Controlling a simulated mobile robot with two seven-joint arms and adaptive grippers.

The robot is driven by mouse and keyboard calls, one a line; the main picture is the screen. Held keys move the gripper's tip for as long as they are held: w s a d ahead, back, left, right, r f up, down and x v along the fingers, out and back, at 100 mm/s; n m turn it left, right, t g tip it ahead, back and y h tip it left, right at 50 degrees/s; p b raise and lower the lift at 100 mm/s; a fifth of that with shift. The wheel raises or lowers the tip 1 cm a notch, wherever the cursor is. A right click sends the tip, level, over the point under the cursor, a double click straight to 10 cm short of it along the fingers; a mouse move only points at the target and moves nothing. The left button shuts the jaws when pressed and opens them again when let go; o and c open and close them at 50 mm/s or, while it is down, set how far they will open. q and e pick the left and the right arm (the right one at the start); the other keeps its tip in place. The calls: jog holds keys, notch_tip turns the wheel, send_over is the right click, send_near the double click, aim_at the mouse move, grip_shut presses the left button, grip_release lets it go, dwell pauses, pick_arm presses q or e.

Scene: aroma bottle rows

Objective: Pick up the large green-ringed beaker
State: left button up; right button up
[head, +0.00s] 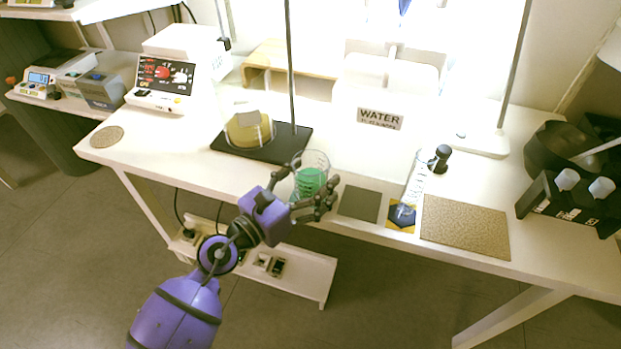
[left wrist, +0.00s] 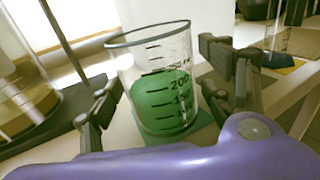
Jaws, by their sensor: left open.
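A clear glass beaker (head: 312,165) holding green stands near the front edge of the white table. In the left wrist view the beaker (left wrist: 157,90) looks large, with a dark rim, black graduation marks and green in its lower part. I cannot make out a separate green ring. My left gripper (head: 316,173) is open, with one finger on each side of the beaker. In the left wrist view the fingers of the gripper (left wrist: 163,95) flank the glass, and gaps seem to show on both sides. My right gripper is not in view.
A flask with yellowish contents (head: 249,130) stands on a black stand base (head: 285,150) behind and left of the beaker. A WATER sign (head: 380,118) stands behind.

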pick_arm(q)
jog(key=c, duration=1.5)
jog(key=shift+o, duration=0.2)
jog(key=shift+r, duration=0.1)
